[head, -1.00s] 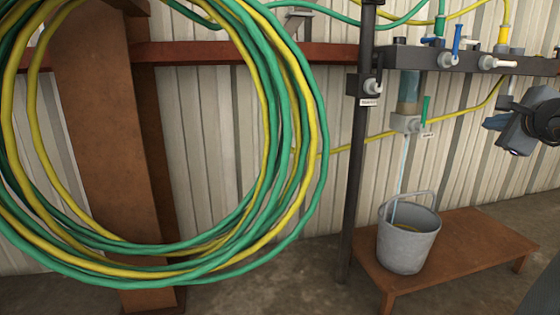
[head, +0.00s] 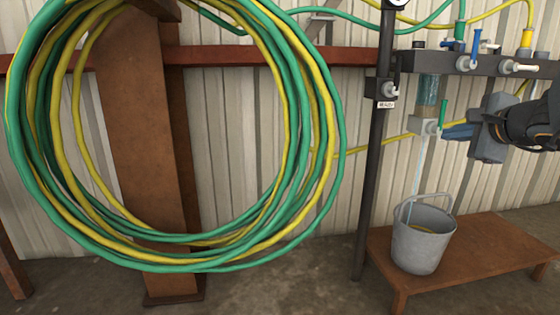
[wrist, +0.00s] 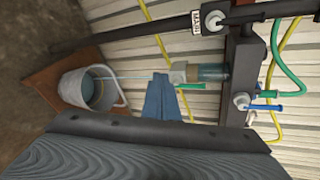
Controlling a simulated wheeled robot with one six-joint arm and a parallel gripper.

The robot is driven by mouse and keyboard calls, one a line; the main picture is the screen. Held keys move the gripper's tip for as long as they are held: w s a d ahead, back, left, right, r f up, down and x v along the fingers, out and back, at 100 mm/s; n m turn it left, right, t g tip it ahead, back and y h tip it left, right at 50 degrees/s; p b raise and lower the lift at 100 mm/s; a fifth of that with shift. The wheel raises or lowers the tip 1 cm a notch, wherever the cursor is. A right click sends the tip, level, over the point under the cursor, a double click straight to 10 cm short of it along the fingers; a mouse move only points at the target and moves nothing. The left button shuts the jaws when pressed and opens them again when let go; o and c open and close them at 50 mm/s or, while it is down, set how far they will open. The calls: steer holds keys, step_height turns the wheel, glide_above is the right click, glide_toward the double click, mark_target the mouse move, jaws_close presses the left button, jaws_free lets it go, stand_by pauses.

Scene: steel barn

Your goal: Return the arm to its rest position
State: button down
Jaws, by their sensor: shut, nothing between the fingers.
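My gripper (head: 458,131) is at the right in the head view, shut and empty, pointing left. Its fingertips are close to the valve block (head: 424,125) and its green lever (head: 442,113); I cannot tell whether they touch. In the wrist view my gripper (wrist: 161,98) shows as blue closed fingers, just beside the green lever (wrist: 192,86) under the clear cylinder (wrist: 212,72). A thin stream of water runs from the valve block down into the grey bucket (head: 424,250).
The bucket stands on a low brown table (head: 490,255). A dark manifold bar (head: 490,65) with blue, white and yellow fittings runs above my gripper. A dark upright pipe (head: 372,180) stands left of it. Coiled green and yellow hoses (head: 325,150) hang in front of a brown post (head: 145,150).

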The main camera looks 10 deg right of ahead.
steer(key=a+f+n+g+y+p, duration=0.25)
steer(key=a+n+y, duration=0.4)
steer(key=a, duration=1.55)
steer(key=s+a+f+n+g+y, duration=0.1)
steer(key=s+a+f+n+g, duration=0.15)
steer(key=a, duration=0.45)
steer(key=s+a+f+n+g, duration=0.2)
steer(key=s+a+n, duration=0.15)
steer(key=a, duration=0.35)
steer(key=s+a+f+n+g+h+p, duration=0.1)
steer(key=s+a+f+n+g, duration=0.1)
steer(key=s+a+n, duration=0.35)
steer(key=s+a+f+n+g+h+p, duration=0.25)
steer(key=s+n, duration=0.35)
steer(key=s, duration=0.5)
steer(key=s+a+f+n+g+h, duration=0.1)
steer(key=s+a+n+g, duration=0.3)
steer(key=s, duration=0.5)
steer(key=d+r+m+p, duration=0.2)
steer(key=d+r+p, duration=0.4)
steer(key=r+p, duration=0.3)
steer(key=d+r+m+t+h+p, duration=0.1)
steer(key=d+r+p, duration=0.6)
steer(key=p, duration=0.9)
steer(key=d+r+m+p, duration=0.2)
steer(key=d+r+p, duration=0.5)
steer(key=r+p, duration=0.5)
steer(key=shift+d+r+m+h+p, duration=0.3)
steer(key=shift+h+p, duration=0.1)
steer(key=shift+p, duration=0.35)
